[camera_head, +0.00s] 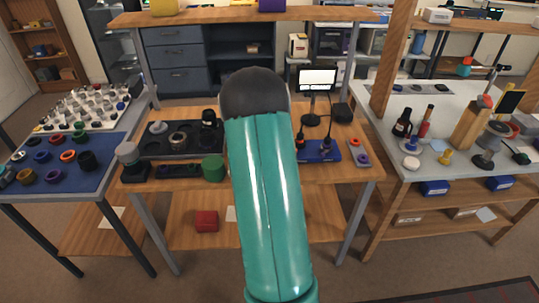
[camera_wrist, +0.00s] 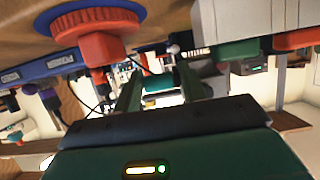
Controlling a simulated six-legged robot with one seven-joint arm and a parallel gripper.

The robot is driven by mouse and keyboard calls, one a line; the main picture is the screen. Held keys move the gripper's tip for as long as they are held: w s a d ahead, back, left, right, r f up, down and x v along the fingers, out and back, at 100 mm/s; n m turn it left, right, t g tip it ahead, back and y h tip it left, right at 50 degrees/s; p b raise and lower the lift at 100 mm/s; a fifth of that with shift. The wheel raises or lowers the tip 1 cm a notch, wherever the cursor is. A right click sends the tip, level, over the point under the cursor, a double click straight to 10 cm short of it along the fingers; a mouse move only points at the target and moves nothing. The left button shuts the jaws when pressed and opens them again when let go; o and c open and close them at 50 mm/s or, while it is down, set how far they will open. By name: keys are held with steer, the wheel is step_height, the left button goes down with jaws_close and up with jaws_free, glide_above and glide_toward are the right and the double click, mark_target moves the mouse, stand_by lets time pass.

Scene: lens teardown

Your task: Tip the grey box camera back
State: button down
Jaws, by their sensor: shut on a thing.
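My gripper (camera_wrist: 158,86) shows in the wrist view as two dark green fingers reaching away from the wide dark palm. A small teal-green piece (camera_wrist: 159,83) lies between the fingertips, and the fingers are shut on it. What it belongs to is hard to tell. A pale grey boxy body (camera_wrist: 250,20) fills the upper right of the wrist view, close to the right finger; it may be the grey box camera. In the head view my teal arm covers the middle of the bench, and hides my gripper and any grey box camera there.
The wrist view looks upside down; a red knob (camera_wrist: 92,32) is near at upper left. In the head view a blue tray (camera_head: 318,151) is right of my arm. A green cylinder (camera_head: 213,167) and a dark tray (camera_head: 155,149) are left of it. A red block (camera_head: 206,221) is on the lower shelf.

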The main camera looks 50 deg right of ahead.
steer(key=c, duration=2.2)
jaws_free()
steer(key=shift+s+d+f+g, duration=0.15)
steer(key=shift+s+f+g, duration=0.15)
steer(key=shift+s+f, duration=0.3)
steer(key=c, duration=1)
jaws_free()
steer(key=shift+d, duration=0.1)
steer(key=shift+o, duration=0.2)
steer(key=shift+w+r, duration=0.25)
steer(key=shift+w+a, duration=0.1)
steer(key=shift+a, duration=0.1)
steer(key=shift+r, duration=0.1)
